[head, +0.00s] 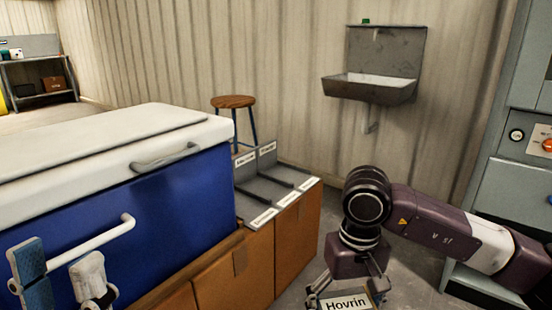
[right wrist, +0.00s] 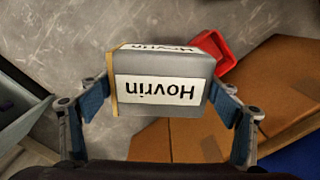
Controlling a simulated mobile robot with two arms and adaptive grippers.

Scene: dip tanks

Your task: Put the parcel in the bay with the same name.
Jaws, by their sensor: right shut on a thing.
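The parcel (right wrist: 195,112) is a grey box with tan at one end and white labels reading "Hovrin". In the right wrist view it sits between the blue pads of my right gripper (right wrist: 165,108), which is shut on it. In the head view the parcel (head: 346,303) is at the bottom edge, partly cut off, right of the wooden cabinet. The grey bay rack (head: 262,188) lies on that cabinet, with dark dividers and white name labels too small to read; its bays look empty. My left gripper (head: 62,278) is at the lower left, its fingers apart, before the blue cooler.
The blue cooler (head: 160,215) with white lid and handle stands left of the rack. A stool (head: 234,102) and a wall sink (head: 370,88) are behind. A grey cabinet (head: 505,185) stands right. A red container (right wrist: 212,48) shows beyond the parcel in the right wrist view.

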